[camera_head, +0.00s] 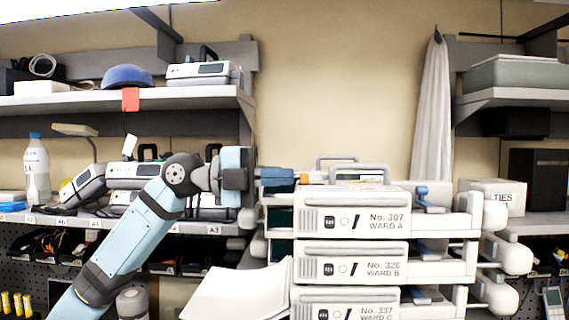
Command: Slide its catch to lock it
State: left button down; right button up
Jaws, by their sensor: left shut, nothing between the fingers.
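My left gripper (300,178) is shut and empty, pointing right at the top pump's upper left edge. A small orange piece shows at its tip; contact is unclear. My right gripper is not in view.
The rack (464,225) has white rounded ends jutting right. White papers (237,292) lie left of the pumps. A box marked TIES (497,197) stands at right.

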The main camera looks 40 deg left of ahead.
aim_at(299, 184)
pick_arm(q)
jog(key=shift+w+d, duration=0.25)
jog(key=shift+d, duration=0.05)
jog(key=shift+d, duration=0.1)
jog(key=shift+x, duration=1.05)
jog(key=shift+s+a+f, duration=0.1)
jog(key=shift+a, duration=0.1)
jog(key=shift+d, duration=0.1)
